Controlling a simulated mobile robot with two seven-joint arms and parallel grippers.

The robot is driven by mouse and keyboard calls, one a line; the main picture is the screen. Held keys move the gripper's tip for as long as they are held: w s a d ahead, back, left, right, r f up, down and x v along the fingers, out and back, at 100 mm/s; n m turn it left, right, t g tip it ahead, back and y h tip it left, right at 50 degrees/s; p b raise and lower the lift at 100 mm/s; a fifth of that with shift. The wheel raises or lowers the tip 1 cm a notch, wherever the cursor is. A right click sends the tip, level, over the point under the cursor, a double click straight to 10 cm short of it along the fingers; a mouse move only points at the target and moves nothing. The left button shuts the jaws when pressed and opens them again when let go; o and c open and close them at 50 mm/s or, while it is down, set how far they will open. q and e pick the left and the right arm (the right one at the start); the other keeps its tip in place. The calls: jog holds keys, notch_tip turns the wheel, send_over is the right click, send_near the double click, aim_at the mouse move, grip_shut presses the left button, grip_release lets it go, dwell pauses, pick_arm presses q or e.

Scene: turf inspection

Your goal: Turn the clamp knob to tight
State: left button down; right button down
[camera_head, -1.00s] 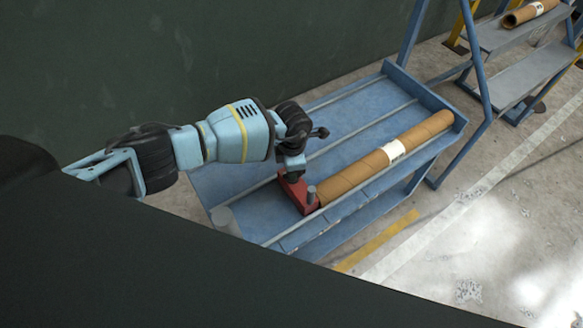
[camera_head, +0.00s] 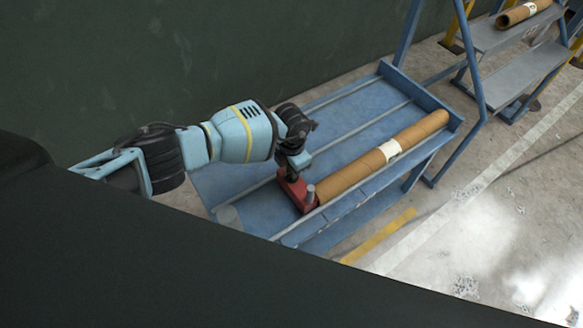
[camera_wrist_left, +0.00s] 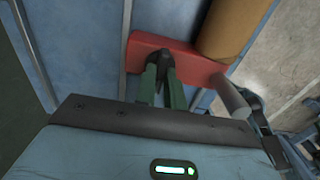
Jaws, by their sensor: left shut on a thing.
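The red clamp (camera_head: 298,193) sits on the blue tray at the near end of a brown roll; it also shows in the left wrist view (camera_wrist_left: 198,69). A grey post (camera_head: 310,194) stands up from its right side. My left gripper (camera_head: 292,176) reaches down onto the clamp's top from the left. In the left wrist view its green fingers (camera_wrist_left: 163,66) come together over the red body, shut on the clamp knob. The knob itself is hidden by the fingers, so its setting cannot be read. My right gripper is not in view.
The brown roll (camera_head: 370,168) with a white label lies along the right side of the blue tray (camera_head: 350,112). The tray has raised rails and edges. Blue frame posts (camera_head: 470,50) stand at the far right. Another roll (camera_head: 520,13) lies on a shelf behind.

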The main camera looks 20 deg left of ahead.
pick_arm(q)
jog(key=c, duration=1.5)
grip_release()
jog(key=shift+r, duration=0.1)
